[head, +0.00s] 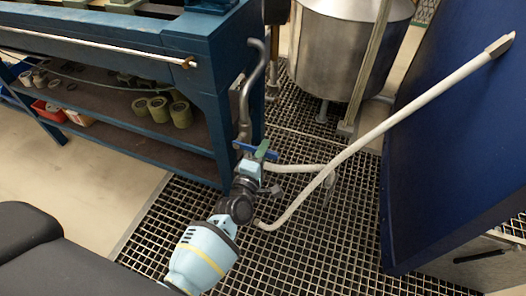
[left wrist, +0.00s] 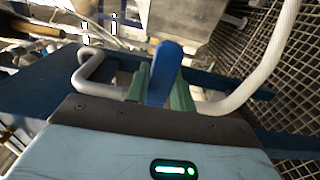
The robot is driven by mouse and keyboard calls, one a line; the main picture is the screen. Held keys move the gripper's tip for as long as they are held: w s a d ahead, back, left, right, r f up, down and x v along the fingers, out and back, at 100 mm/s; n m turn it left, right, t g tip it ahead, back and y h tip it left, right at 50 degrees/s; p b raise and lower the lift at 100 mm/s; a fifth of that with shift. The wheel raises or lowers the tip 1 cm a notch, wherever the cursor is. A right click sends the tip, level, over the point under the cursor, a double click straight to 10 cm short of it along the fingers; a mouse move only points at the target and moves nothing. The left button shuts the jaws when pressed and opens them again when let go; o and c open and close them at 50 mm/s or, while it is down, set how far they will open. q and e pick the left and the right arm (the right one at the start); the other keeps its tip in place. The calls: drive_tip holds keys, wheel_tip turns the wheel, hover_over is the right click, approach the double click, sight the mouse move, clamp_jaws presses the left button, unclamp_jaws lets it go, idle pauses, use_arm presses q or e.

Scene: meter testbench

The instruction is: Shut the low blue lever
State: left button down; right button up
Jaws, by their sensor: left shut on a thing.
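The low blue lever (head: 242,147) is at the foot of the blue bench, by the grey pipe (head: 245,100). My left gripper (head: 262,151) reaches it from below, and its green fingers are shut on the lever. In the left wrist view the lever (left wrist: 165,65) stands up between the green fingers (left wrist: 160,95). The fingers hide the part of the lever they hold. The valve body under the lever is mostly hidden by my gripper. My right gripper is not in view.
A white hose (head: 390,118) runs from the lever area to the blue panel (head: 455,130) at right. A steel tank (head: 350,45) stands behind. Open grating (head: 330,240) lies right of my arm.

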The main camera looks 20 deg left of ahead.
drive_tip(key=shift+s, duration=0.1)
use_arm(q)
drive_tip(key=c, duration=1.5)
unclamp_jaws()
drive_tip(key=o, duration=0.3)
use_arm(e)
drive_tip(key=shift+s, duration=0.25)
use_arm(q)
drive_tip(key=shift+s, duration=0.1)
drive_tip(key=s+p, duration=0.1)
drive_tip(key=s, duration=0.6)
drive_tip(key=shift+s, duration=0.3)
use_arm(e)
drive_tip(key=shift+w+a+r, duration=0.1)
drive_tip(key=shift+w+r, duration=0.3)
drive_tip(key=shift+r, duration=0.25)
use_arm(q)
drive_tip(key=shift+a, duration=0.1)
